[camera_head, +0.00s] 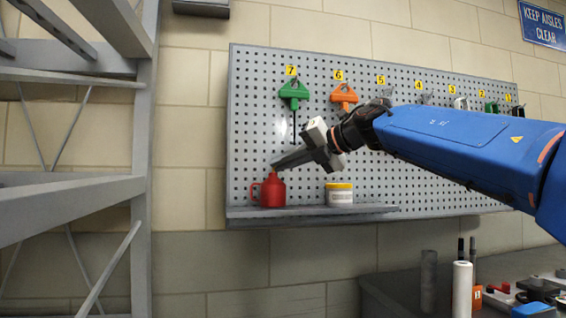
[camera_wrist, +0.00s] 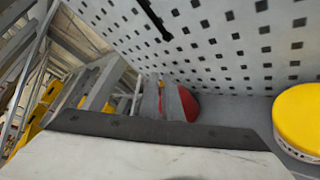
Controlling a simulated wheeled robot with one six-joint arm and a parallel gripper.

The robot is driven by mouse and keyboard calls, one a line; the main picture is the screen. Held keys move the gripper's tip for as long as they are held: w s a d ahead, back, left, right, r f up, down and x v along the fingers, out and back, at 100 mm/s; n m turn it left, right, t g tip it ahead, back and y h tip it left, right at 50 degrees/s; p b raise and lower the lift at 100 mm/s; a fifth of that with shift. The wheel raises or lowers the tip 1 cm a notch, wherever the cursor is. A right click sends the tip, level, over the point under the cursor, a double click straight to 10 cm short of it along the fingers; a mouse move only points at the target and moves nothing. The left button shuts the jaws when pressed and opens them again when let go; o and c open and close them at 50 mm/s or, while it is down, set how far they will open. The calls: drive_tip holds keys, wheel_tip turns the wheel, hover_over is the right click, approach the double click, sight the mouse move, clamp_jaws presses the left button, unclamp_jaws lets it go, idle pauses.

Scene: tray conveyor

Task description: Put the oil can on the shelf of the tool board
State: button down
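The red oil can (camera_head: 272,190) stands upright at the left end of the grey shelf (camera_head: 310,212) along the bottom of the tool board (camera_head: 372,120). Its handle faces left. My gripper (camera_head: 276,164) reaches in from the right, tilted slightly down, with its fingertips at the top of the can. In the wrist view the fingers (camera_wrist: 162,101) look close together, and part of the red can (camera_wrist: 190,105) shows just behind and beside them. The can's spout is hidden by the fingers, so I cannot tell whether they grip it.
A white tub with a yellow lid (camera_head: 339,194) stands on the shelf right of the can. A green-handled tool (camera_head: 294,92) and an orange one (camera_head: 344,96) hang above. A grey rack (camera_head: 144,160) rises at left. A cluttered bench (camera_head: 400,296) is at lower right.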

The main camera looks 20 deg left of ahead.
drive_tip(key=shift+f, duration=0.2)
drive_tip(key=c, duration=1.9)
unclamp_jaws()
drive_tip(key=shift+o, duration=0.2)
drive_tip(key=v, duration=1.7)
drive_tip(key=shift+d, duration=0.2)
drive_tip(key=shift+s, duration=0.1)
